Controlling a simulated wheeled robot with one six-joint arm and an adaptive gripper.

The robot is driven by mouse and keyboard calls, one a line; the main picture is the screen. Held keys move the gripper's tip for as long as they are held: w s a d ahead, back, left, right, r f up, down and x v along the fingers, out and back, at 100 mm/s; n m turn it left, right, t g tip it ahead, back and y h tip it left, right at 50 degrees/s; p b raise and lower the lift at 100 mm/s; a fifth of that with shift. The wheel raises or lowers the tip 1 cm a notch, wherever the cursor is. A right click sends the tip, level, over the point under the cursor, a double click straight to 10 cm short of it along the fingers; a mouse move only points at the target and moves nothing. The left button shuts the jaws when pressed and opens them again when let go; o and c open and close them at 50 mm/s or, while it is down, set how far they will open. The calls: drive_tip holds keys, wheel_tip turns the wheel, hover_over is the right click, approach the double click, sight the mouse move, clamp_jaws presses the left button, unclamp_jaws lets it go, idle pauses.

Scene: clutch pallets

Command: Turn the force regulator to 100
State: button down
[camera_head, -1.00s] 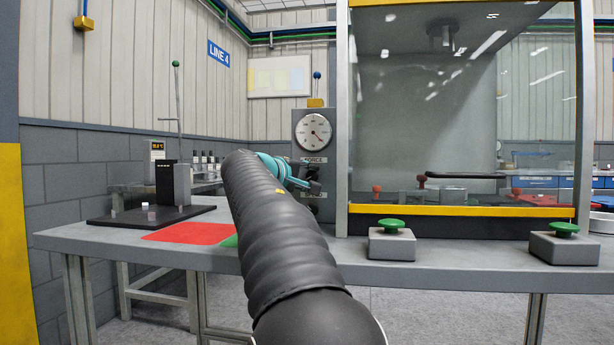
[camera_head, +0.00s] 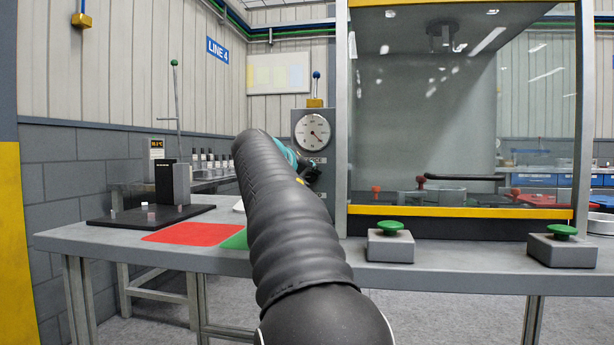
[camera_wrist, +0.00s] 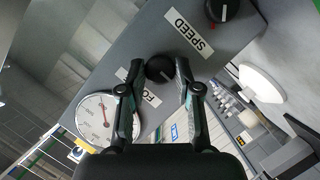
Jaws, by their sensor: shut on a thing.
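The force regulator is a round black knob (camera_wrist: 160,69) on the grey control panel (camera_wrist: 125,60), beside a partly covered FORCE label (camera_wrist: 151,97). My gripper (camera_wrist: 159,84) is shut on this knob, with one finger on each side of it. The round white dial gauge (camera_wrist: 104,118) sits on the same panel. It also shows in the head view (camera_head: 312,131), where its needle points to the lower right; its figures are too small to read. In the head view my arm hides the knob and most of my gripper.
A second black knob (camera_wrist: 222,9) with a SPEED label (camera_wrist: 188,32) is on the panel. The glazed cabinet (camera_head: 341,140) stands close on the right. Two green push buttons (camera_head: 390,228) (camera_head: 561,231) are at the front. A black stand (camera_head: 173,184) is at the left.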

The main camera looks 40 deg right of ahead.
drive_tip(key=c, duration=0.8)
unclamp_jaws()
drive_tip(key=v, duration=1.2)
